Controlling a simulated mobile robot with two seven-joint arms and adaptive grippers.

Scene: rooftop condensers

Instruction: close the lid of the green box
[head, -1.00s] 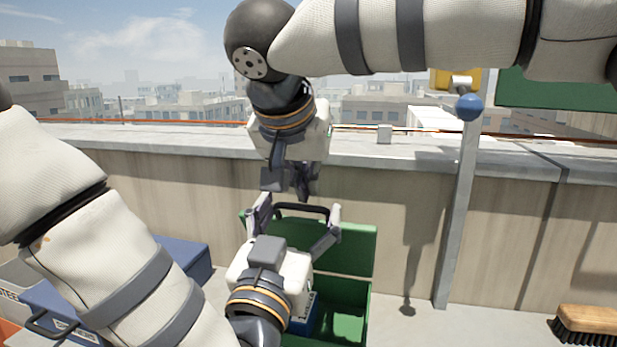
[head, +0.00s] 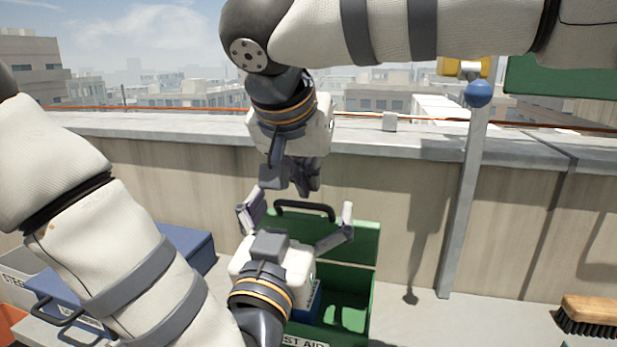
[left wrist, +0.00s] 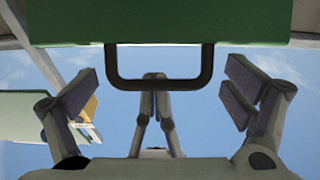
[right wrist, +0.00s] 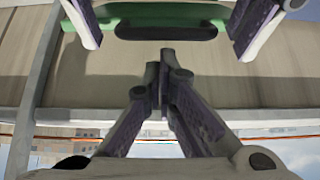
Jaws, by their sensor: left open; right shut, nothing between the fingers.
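The green box (head: 357,312) stands open in the head view, with its lid (head: 352,242) upright at the back. A black handle (head: 305,204) sits on the lid's top edge. My left gripper (head: 299,206) is open, its fingers spread either side of the handle; in the left wrist view the handle (left wrist: 160,84) hangs between them without being gripped. My right gripper (head: 309,190) is shut and empty, pointing down just above and behind the handle. The right wrist view shows its closed fingers (right wrist: 160,82) below the handle in the picture. My left gripper hides part of the box.
A concrete parapet (head: 400,190) runs behind the box. A grey post (head: 462,200) with a blue ball (head: 479,94) stands to the right. A wooden brush (head: 590,315) lies at far right. A blue case (head: 185,250) is on the left. Floor between box and brush is clear.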

